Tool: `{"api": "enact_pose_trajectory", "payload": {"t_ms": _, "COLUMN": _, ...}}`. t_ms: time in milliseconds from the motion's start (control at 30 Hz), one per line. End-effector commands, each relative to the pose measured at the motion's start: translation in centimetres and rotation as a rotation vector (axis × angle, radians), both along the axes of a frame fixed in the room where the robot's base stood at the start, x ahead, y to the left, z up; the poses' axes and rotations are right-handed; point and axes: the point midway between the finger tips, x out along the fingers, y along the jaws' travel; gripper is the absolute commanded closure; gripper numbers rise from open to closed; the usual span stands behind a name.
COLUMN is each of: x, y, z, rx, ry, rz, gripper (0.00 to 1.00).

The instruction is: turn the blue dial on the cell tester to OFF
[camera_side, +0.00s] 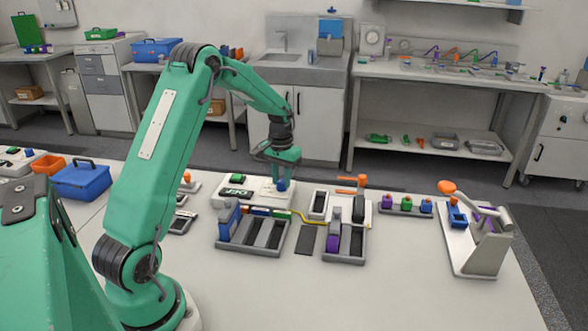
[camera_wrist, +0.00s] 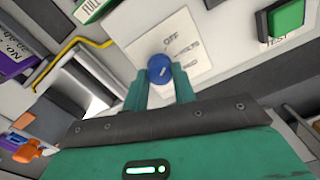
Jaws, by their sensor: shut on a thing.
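The cell tester (camera_side: 228,196) is a white box on the table, with a green button, a display and a blue dial (camera_side: 282,184) at its right end. My gripper (camera_side: 280,170) reaches down over that end. In the wrist view the blue dial (camera_wrist: 159,68) sits between the tips of my two green fingers (camera_wrist: 160,85), which are shut on it. A pale mark shows on the dial's face. The word OFF is printed beyond the dial, with further labels to its right, partly unreadable. I cannot tell for certain which label the mark points at.
A cell tray (camera_side: 222,243) with a blue cell stands in front of the tester. Another tray (camera_side: 344,258) with a purple cell is to its right, and a yellow wire runs between. A lever press (camera_side: 470,262) stands at the far right. The front of the table is clear.

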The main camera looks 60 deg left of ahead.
Motion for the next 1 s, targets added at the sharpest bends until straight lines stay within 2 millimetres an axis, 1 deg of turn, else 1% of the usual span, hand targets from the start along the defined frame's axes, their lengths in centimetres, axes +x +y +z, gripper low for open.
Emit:
{"api": "enact_pose_trajectory", "payload": {"t_ms": 100, "x": 0.0, "y": -0.01, "z": 0.14, "rx": 0.0, "ry": 0.0, "rz": 0.06, "gripper": 0.96}}
{"api": "enact_pose_trajectory", "payload": {"t_ms": 300, "x": 0.0, "y": -0.01, "z": 0.15, "rx": 0.0, "ry": 0.0, "rz": 0.115, "gripper": 0.96}}
{"api": "enact_pose_trajectory", "payload": {"t_ms": 733, "x": 0.02, "y": 0.01, "z": 0.16, "rx": 0.0, "ry": -0.001, "rz": 0.128, "gripper": 0.96}}
{"api": "enact_pose_trajectory", "payload": {"t_ms": 767, "x": 0.02, "y": 0.01, "z": 0.16, "rx": 0.0, "ry": -0.001, "rz": 0.128, "gripper": 0.7}}
{"api": "enact_pose_trajectory", "payload": {"t_ms": 833, "x": 0.02, "y": 0.01, "z": 0.14, "rx": 0.0, "ry": -0.001, "rz": 0.128, "gripper": 0.56}}
{"api": "enact_pose_trajectory", "payload": {"t_ms": 867, "x": 0.02, "y": 0.01, "z": 0.13, "rx": 0.0, "ry": -0.001, "rz": 0.128, "gripper": 0.52}}
{"api": "enact_pose_trajectory", "payload": {"t_ms": 1000, "x": 0.01, "y": 0.0, "z": 0.08, "rx": 0.0, "ry": -0.001, "rz": 0.127, "gripper": 0.52}}
